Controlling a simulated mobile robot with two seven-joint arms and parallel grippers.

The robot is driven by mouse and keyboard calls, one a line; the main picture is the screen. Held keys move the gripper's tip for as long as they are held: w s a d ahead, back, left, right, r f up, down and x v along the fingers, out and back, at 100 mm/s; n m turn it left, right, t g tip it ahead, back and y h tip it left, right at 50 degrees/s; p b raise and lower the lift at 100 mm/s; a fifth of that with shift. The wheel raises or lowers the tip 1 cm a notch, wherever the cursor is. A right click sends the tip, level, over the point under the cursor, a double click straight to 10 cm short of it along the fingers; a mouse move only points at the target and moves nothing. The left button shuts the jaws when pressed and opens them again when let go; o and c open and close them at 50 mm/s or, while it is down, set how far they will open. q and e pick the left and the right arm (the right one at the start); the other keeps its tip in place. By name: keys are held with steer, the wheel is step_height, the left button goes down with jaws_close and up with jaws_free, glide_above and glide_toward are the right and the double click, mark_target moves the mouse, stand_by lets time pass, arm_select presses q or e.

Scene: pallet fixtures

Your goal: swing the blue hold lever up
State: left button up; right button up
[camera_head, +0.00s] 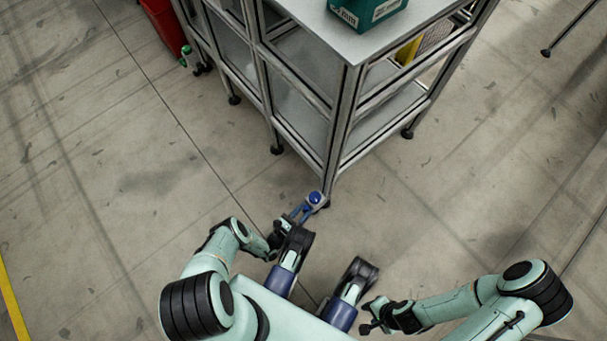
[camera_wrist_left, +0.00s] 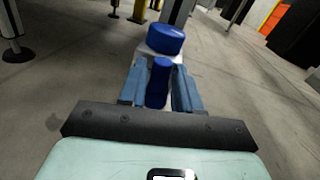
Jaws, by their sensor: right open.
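The blue hold lever (camera_head: 315,198) shows in the head view as a small blue knob low at the near corner post of the metal rack. In the left wrist view its blue bar (camera_wrist_left: 159,82) lies between the fingers, with a wide round blue cap (camera_wrist_left: 165,39) just beyond. My left gripper (camera_head: 300,211) is at the lever; its two blue fingers (camera_wrist_left: 159,90) flank the bar closely on both sides and appear shut on it. My right gripper (camera_head: 370,318) is open and empty, well away from the lever near my base.
The metal rack (camera_head: 350,100) stands on feet ahead, with a green box (camera_head: 366,12) on its top and a yellow item (camera_head: 408,50) on a shelf. A red bin (camera_head: 166,25) stands at the upper left. The concrete floor is clear to the left and right.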

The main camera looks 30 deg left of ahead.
arm_select(q)
steer(key=v, duration=1.3)
steer(key=shift+s, duration=0.25)
